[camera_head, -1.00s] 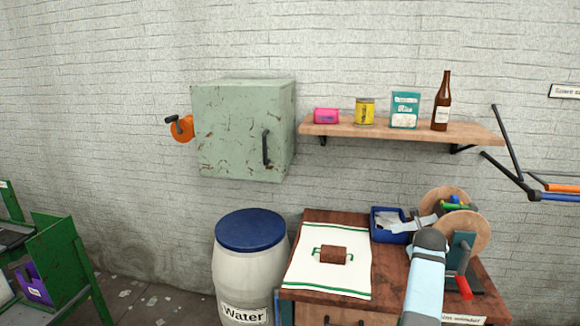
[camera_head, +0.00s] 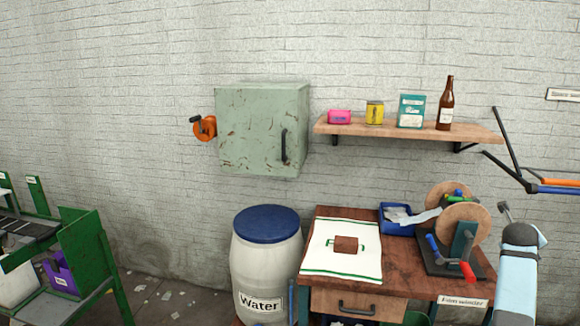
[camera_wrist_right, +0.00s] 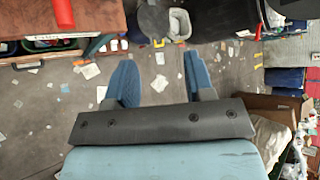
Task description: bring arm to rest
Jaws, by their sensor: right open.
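My right arm, pale blue with a grey wrist, rises at the lower right of the head view, to the right of the wooden bench (camera_head: 400,262). In the right wrist view, my right gripper (camera_wrist_right: 160,72) has its two blue fingers spread apart with nothing between them. Below the fingers I see only the littered floor (camera_wrist_right: 60,110). The gripper is clear of the bench, whose edge shows at the top left of that view. My left gripper is not in view.
The bench bears a winder (camera_head: 462,235), a blue tray (camera_head: 397,232) and a white towel (camera_head: 325,262) with a brown block (camera_head: 346,244). A water barrel (camera_head: 266,270) stands left of it. A cabinet (camera_head: 262,130) and a shelf (camera_head: 400,129) hang on the wall.

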